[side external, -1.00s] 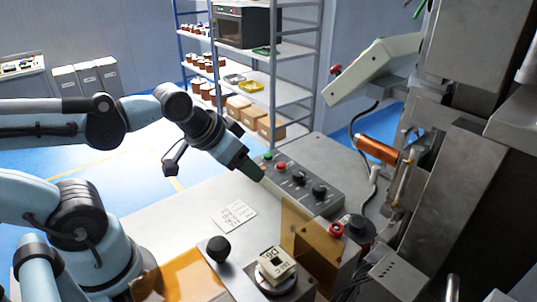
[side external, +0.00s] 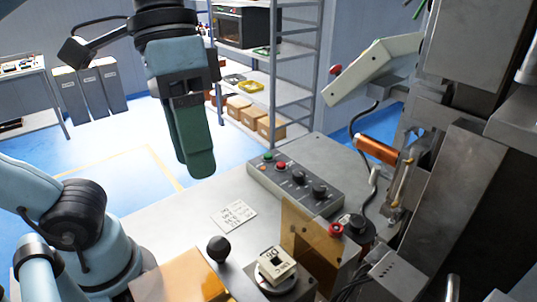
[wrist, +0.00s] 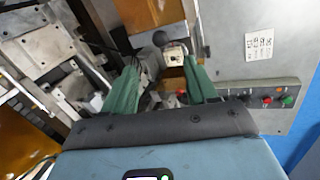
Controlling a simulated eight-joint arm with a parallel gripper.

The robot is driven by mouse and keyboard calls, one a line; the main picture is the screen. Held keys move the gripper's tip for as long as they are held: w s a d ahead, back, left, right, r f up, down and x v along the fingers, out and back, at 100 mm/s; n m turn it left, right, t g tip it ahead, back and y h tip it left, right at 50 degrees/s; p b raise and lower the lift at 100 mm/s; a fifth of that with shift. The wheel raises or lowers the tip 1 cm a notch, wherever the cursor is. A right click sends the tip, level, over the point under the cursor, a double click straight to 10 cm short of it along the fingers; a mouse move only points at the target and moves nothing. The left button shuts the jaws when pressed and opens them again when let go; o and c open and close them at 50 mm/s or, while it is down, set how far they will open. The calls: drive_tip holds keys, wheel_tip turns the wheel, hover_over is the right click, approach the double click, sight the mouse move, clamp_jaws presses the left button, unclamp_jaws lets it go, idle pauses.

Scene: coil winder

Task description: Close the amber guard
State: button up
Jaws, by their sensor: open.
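Two amber see-through panels show in the side view: one (side external: 309,240) stands upright beside the machine, and one (side external: 178,277) lies lower at the bottom edge, partly cut off by the frame. I cannot tell for sure which is the amber guard. A black ball knob (side external: 219,248) stands between them. My gripper (side external: 195,165) hangs in the air with its green fingers down, left of the control box and apart from both panels. In the wrist view my gripper (wrist: 162,68) is open, its fingers apart with nothing gripped. Amber also shows at that view's top (wrist: 150,10).
A control box (side external: 297,184) with buttons and knobs sits on the grey bench, near a white note card (side external: 233,215). A cream block (side external: 276,266) lies by the upright panel. The grey machine (side external: 455,185) and a copper coil (side external: 376,149) fill the right.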

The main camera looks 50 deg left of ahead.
sight(217, 239)
drive_tip(key=x, duration=1.1)
drive_tip(key=shift+f, duration=0.3)
drive_tip(key=shift+w, duration=0.1)
clamp_jaws()
